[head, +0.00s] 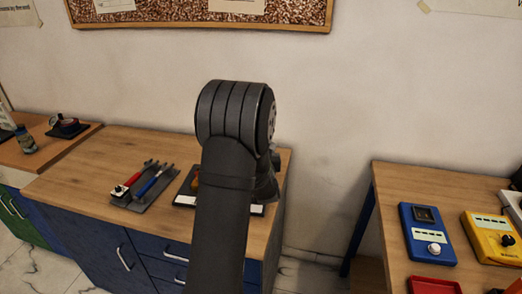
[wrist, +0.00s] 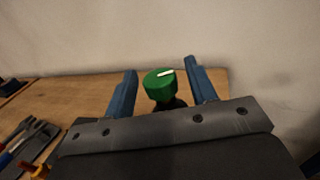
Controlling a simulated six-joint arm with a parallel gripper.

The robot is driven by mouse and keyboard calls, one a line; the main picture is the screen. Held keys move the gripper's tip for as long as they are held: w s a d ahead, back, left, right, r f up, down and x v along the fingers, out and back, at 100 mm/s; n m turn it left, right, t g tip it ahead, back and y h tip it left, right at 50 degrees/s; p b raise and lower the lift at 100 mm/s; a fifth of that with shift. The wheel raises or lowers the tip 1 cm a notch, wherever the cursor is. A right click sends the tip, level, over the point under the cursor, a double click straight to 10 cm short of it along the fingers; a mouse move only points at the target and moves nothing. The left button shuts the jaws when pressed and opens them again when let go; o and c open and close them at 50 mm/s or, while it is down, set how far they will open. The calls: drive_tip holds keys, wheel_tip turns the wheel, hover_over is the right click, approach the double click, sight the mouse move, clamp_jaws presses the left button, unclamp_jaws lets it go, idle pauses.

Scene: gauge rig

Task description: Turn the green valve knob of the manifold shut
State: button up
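In the wrist view the green valve knob (wrist: 160,84) stands upright on a dark stem, with a white mark across its top. My gripper (wrist: 160,82) is open, its two blue fingers on either side of the knob, with a gap showing on both sides. I cannot tell how far the fingertips reach beyond it. In the head view my arm hides the knob and most of the manifold; only part of a dark base with white labels (head: 185,200) shows beside the arm on the wooden bench.
A grey tray (head: 148,197) with red-handled and blue-handled tools lies left of the manifold. A second bench (head: 390,180) at the right holds a blue box (head: 427,235) and a yellow box (head: 490,238). A gap separates the benches. The wall is close behind.

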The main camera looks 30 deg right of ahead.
drive_tip(key=shift+s, duration=0.15)
drive_tip(key=v, duration=1.7)
drive_tip(key=d+n+t+y, duration=0.2)
drive_tip(key=d+n+y, duration=0.2)
drive_tip(key=d+y, duration=0.1)
drive_tip(key=w+d, duration=0.1)
drive_tip(key=w, duration=0.4)
drive_tip(key=w+d, duration=0.1)
drive_tip(key=w, duration=0.5)
drive_tip(key=w+d, duration=0.1)
drive_tip(key=w, duration=0.5)
drive_tip(key=shift+w+d+f, duration=0.1)
drive_tip(key=shift+w, duration=0.15)
drive_tip(key=shift+m, duration=0.3)
drive_tip(key=c, duration=0.9)
